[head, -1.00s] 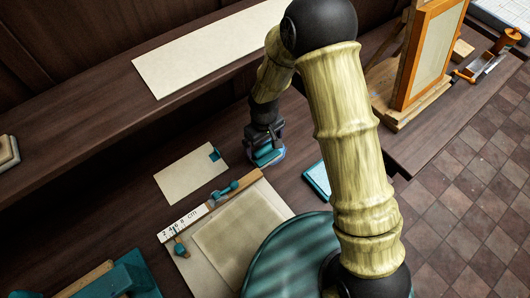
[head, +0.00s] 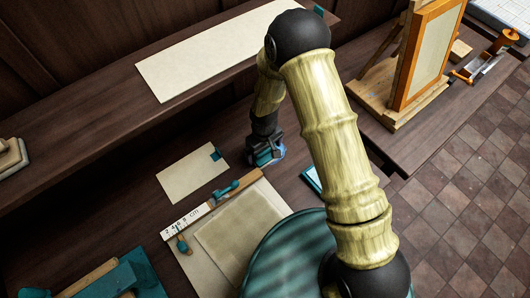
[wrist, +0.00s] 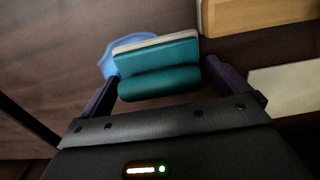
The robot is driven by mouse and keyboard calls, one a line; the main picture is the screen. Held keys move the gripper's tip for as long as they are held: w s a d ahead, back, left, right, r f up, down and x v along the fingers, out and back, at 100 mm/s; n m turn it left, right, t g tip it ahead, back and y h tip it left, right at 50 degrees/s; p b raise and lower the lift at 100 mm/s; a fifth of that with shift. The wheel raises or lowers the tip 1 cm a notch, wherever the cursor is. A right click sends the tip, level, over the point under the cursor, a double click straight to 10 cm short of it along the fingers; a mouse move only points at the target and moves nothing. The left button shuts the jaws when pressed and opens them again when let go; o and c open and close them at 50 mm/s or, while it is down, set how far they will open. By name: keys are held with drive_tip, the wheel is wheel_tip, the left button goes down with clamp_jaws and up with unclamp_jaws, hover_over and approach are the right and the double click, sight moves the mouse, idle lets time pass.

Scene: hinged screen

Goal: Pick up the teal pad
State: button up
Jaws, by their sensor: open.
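The teal pad (wrist: 160,68) is a teal block with a rounded teal roll along its near side and a pale layer at its far edge. It sits over a light blue round piece (wrist: 112,62) on the dark bench. My gripper (wrist: 165,82) is open, with one finger on each side of the pad; I cannot tell whether either finger touches it. In the head view my gripper (head: 264,140) is low over the bench and mostly hides the pad, with the blue piece (head: 279,153) showing beside it.
A pale card (head: 190,174) with a teal corner lies left of my gripper. A framed board with a ruler (head: 190,222) lies nearer. A teal-edged panel (head: 311,180) lies to the right, partly behind my arm. An orange-framed screen (head: 430,55) stands at the upper right.

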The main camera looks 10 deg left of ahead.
drive_tip(key=c, duration=0.8)
drive_tip(key=shift+c, duration=0.2)
drive_tip(key=shift+r, duration=0.15)
wheel_tip(320, 180, up, 7)
drive_tip(key=p, duration=0.4)
drive_tip(key=shift+p, duration=0.35)
drive_tip(key=shift+s+d, duration=0.2)
drive_tip(key=shift+d, duration=0.05)
drive_tip(key=s+d, duration=1.1)
drive_tip(key=d, duration=0.2)
drive_tip(key=shift+s, duration=0.15)
drive_tip(key=shift+d, duration=0.1)
